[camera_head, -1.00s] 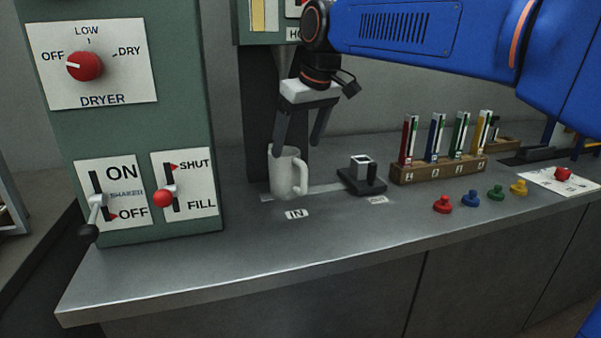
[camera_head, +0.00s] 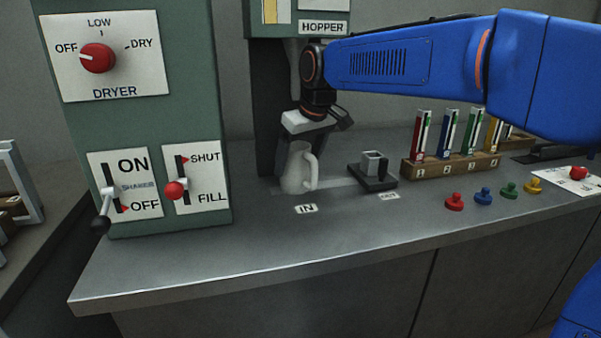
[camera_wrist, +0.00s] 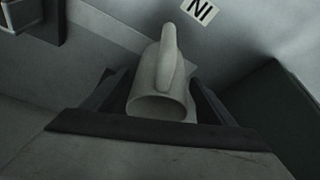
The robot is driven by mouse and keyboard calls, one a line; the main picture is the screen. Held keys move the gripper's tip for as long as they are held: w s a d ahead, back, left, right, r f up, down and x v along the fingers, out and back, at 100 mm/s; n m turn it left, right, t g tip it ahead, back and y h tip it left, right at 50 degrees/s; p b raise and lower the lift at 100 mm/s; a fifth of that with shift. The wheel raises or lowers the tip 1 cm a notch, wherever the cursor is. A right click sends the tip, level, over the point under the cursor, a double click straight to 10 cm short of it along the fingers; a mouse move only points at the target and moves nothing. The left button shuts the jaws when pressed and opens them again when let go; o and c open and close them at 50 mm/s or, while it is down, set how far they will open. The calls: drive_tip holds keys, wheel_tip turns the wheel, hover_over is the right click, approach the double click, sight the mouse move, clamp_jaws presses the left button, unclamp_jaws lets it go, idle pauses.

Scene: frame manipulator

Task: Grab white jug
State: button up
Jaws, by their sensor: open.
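The white jug (camera_head: 297,170) stands upright on the grey counter, behind the IN label, with its handle to the right. My gripper (camera_head: 300,158) has come down over it from above. One finger shows behind the jug's left side and the other is largely hidden. In the wrist view the jug (camera_wrist: 160,105) lies between the two dark fingers of my gripper (camera_wrist: 158,98), one on each side, with its handle pointing toward the top. The fingers are apart; whether either touches the jug I cannot tell.
A small dark stand with a grey block (camera_head: 373,170) is right of the jug. Several coloured knobs (camera_head: 483,196) stand on the counter. The green panel (camera_head: 135,120) with switches is on the left. The counter front is clear.

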drive_tip(key=x, duration=0.2)
drive_tip(key=shift+w+f, duration=0.15)
drive_tip(key=shift+f, duration=0.25)
drive_tip(key=c, duration=1.4)
drive_tip(key=shift+r, duration=0.25)
drive_tip(key=shift+r, duration=0.4)
